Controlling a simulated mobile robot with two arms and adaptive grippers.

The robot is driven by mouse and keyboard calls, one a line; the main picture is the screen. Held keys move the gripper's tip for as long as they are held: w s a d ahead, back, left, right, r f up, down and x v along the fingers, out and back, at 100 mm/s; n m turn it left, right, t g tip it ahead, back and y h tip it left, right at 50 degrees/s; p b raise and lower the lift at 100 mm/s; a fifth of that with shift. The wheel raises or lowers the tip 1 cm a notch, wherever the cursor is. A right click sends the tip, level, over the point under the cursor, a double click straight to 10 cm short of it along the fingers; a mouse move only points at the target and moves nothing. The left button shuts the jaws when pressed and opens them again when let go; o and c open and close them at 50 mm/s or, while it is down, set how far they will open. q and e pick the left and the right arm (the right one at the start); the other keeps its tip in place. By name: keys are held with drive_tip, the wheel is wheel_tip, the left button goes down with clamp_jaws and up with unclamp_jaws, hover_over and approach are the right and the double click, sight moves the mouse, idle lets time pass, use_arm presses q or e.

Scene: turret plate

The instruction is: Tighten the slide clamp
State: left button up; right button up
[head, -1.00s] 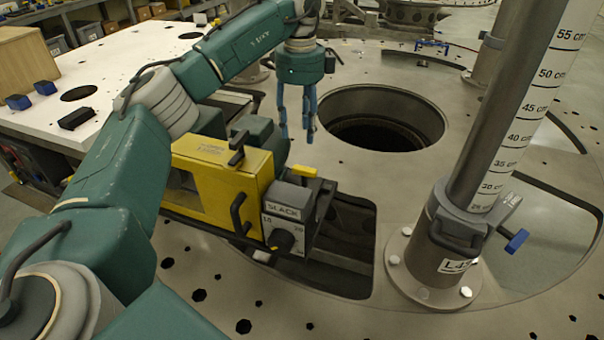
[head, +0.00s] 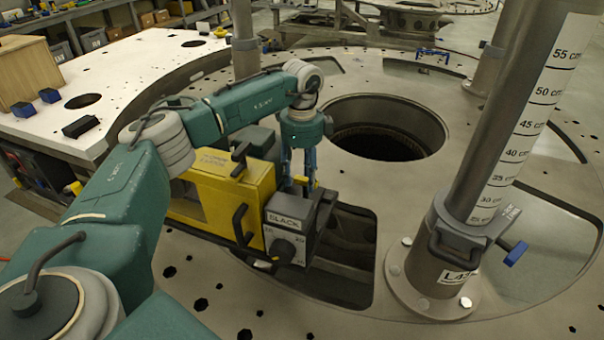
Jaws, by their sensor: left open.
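A yellow slide unit (head: 225,192) sits on the turret plate (head: 405,190). Its grey end block (head: 287,213) reads SLACK and has a black knob (head: 284,249). A small yellow-tipped lever (head: 302,181) is at the top of this block, partly hidden by my left gripper (head: 300,182). The left gripper is open, pointing down with its blue fingers at the lever. Whether they touch it I cannot tell. My right gripper is out of view.
A tall post (head: 500,135) with a centimetre scale stands at the right, with a grey collar and blue knob (head: 513,252). A large round hole (head: 385,130) lies behind the gripper. A rectangular slot (head: 352,262) opens right of the slide unit.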

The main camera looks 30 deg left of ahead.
use_arm(q)
clamp_jaws()
drive_tip(key=shift+m, duration=0.3)
drive_tip(key=m, duration=0.3)
drive_tip(key=shift+w+a+m, duration=0.1)
drive_tip(key=shift+w+m, duration=0.1)
drive_tip(key=shift+m, duration=0.2)
drive_tip(key=m, duration=0.4)
drive_tip(key=shift+w, duration=0.2)
drive_tip(key=m, duration=0.5)
drive_tip(key=shift+w, duration=0.2)
drive_tip(key=m, duration=0.4)
drive_tip(key=shift+w+r, duration=0.1)
drive_tip(key=shift+w, duration=0.1)
drive_tip(key=shift+m, duration=0.3)
